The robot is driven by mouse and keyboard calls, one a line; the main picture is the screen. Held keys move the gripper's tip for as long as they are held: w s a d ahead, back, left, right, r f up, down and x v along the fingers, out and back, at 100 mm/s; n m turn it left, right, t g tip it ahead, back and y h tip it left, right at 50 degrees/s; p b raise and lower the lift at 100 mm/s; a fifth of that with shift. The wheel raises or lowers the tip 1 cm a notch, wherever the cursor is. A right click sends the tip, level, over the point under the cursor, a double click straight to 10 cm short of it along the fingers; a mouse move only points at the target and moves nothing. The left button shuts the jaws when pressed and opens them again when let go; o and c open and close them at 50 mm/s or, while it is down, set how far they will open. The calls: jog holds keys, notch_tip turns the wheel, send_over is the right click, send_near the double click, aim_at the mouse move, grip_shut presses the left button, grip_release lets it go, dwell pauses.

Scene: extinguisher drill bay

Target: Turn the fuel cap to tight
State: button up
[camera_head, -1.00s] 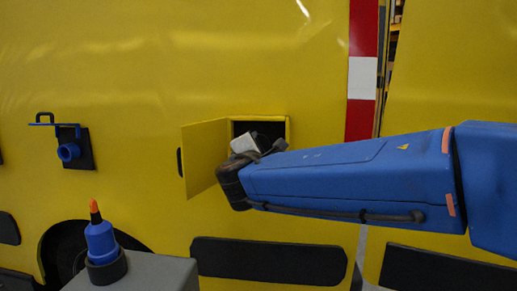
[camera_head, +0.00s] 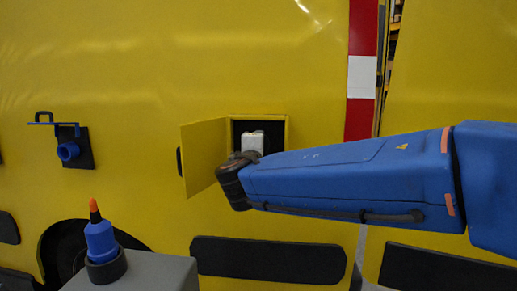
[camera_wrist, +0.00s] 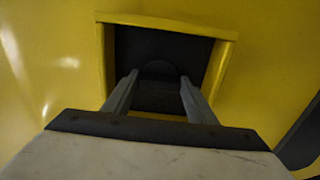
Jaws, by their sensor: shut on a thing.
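The fuel cap (camera_wrist: 158,70) is a dark, rounded shape in the recess, seen between the fingers in the wrist view. It barely stands out from the dark back wall, and any tight mark on it cannot be made out. My gripper (camera_wrist: 158,84) reaches into the recess with a grey finger on each side of the cap, shut on it. In the head view my gripper's pale body (camera_head: 252,142) sits upright at the recess mouth and hides the cap and fingers.
The yellow fuel door (camera_head: 203,158) hangs open left of the recess, close to my wrist. A blue bottle with an orange tip (camera_head: 100,240) stands at the lower left. A blue fitting (camera_head: 68,152) juts from the yellow panel on the left.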

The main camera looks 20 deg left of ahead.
jog(key=shift+f, duration=0.15)
jog(key=o, duration=1.1)
jog(key=shift+c, duration=0.2)
jog(key=shift+s, duration=0.1)
jog(key=v, duration=1.7)
jog(key=shift+s, duration=0.15)
